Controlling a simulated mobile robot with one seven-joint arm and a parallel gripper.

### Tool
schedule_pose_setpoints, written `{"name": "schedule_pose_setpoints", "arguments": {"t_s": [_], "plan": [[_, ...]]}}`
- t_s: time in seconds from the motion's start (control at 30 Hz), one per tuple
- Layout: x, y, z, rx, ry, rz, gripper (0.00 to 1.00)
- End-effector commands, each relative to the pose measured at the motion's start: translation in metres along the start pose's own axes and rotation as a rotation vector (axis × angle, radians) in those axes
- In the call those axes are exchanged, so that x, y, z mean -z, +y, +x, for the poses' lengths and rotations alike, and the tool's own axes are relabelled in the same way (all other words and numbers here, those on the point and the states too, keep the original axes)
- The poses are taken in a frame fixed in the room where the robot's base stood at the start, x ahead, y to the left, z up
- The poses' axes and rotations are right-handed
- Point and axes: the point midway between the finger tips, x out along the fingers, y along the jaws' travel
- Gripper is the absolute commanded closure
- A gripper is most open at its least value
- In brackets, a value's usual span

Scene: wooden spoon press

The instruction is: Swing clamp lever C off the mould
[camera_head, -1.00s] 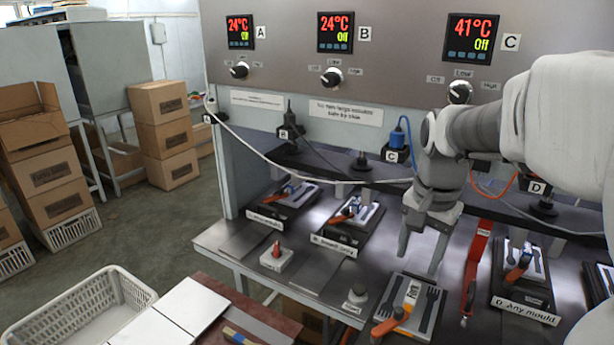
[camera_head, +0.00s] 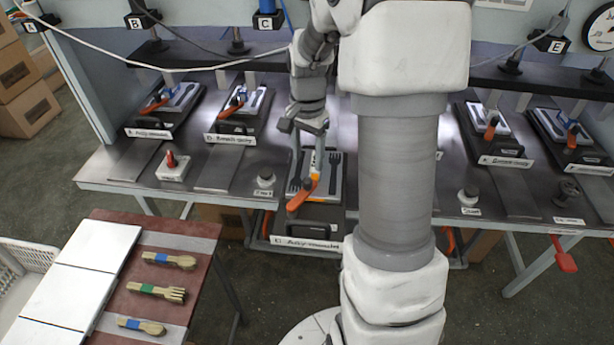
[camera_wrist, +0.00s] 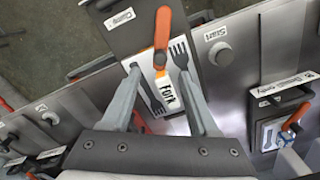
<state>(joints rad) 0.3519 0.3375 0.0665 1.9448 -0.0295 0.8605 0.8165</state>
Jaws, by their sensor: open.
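The mould of station C (camera_head: 332,182), a grey plate with dark fork shapes, sits on a tray pulled out toward the front in the head view; it also shows in the wrist view (camera_wrist: 178,100), marked "Fork". The orange clamp lever C (camera_head: 301,196) lies over the mould, its handle toward the front left. In the wrist view the lever (camera_wrist: 162,28) runs away past the fingertips. My gripper (camera_head: 308,160) is open above the mould. In the wrist view its fingers (camera_wrist: 160,72) stand apart on either side of the lever's line; contact is not clear.
Similar stations with orange levers (camera_head: 237,100) stand left and right along the bench. A round Start button (camera_head: 265,181) is left of the tray. A side table at front left holds wooden cutlery (camera_head: 155,291) and white plates (camera_head: 65,300). A cable hangs across the back.

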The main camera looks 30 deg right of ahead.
Motion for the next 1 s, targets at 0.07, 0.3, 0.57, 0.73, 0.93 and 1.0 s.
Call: {"name": "schedule_pose_setpoints", "arguments": {"t_s": [0.07,0.3,0.57,0.73,0.93,1.0], "plan": [[-0.001,0.001,0.019,-0.003,-0.004,0.000,0.40],[-0.001,0.000,0.057,-0.001,-0.002,-0.001,0.40],[0.000,0.000,0.070,0.001,0.000,-0.001,0.40],[0.000,0.000,0.070,0.001,0.000,-0.001,0.40],[0.000,0.000,0.070,0.001,0.000,-0.001,0.68],[0.000,0.000,0.070,0.001,0.000,-0.001,0.81]]}}
